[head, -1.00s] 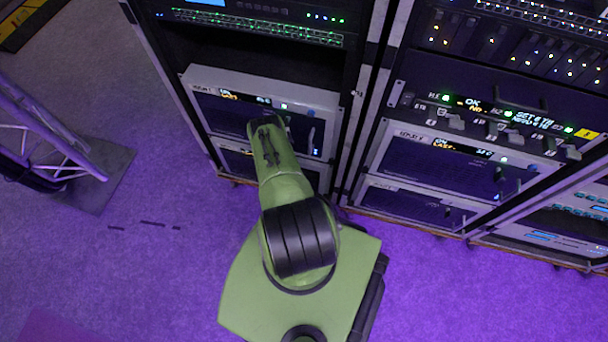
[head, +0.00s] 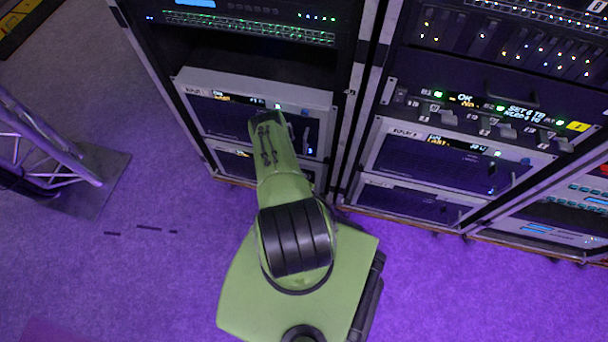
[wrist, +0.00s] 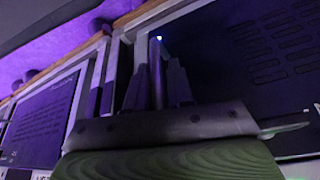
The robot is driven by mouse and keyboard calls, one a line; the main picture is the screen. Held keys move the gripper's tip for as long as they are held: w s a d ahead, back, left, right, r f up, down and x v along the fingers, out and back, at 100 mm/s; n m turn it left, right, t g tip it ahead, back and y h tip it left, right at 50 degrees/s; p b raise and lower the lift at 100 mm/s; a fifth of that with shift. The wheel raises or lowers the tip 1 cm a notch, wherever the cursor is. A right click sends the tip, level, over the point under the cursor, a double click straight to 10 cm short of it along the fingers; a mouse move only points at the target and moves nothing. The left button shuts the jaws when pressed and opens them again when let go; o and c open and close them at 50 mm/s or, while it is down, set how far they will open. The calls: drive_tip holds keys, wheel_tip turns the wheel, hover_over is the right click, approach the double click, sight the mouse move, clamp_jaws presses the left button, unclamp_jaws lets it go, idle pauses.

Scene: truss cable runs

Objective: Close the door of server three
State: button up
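A grey-framed server unit (head: 225,115) with a dark front panel and a small lit display sits low in the left rack; its label is too small to read. Its upright handle (head: 306,140) shows near the panel's right side. My arm covers part of the front, and my gripper is hidden behind it in the head view. In the wrist view my gripper (wrist: 158,75) has one dark finger on each side of an upright bar handle (wrist: 157,70). Narrow gaps seem to show beside the bar. The front looks nearly flush with the rack; any small door gap cannot be told.
A second unit (head: 235,158) sits directly below. The right rack holds a similar unit (head: 440,165) with its own handle, below a panel of switches (head: 490,115). A truss (head: 45,150) on a dark base plate stands at left. Purple carpet (head: 150,270) is clear around my base.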

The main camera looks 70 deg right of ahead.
drive_tip(key=shift+o, duration=0.9)
drive_tip(key=p+v, duration=0.7)
drive_tip(key=v, duration=0.8)
drive_tip(key=shift+a+r+p, duration=0.15)
drive_tip(key=shift+r+p, duration=0.15)
drive_tip(key=shift+r, duration=0.05)
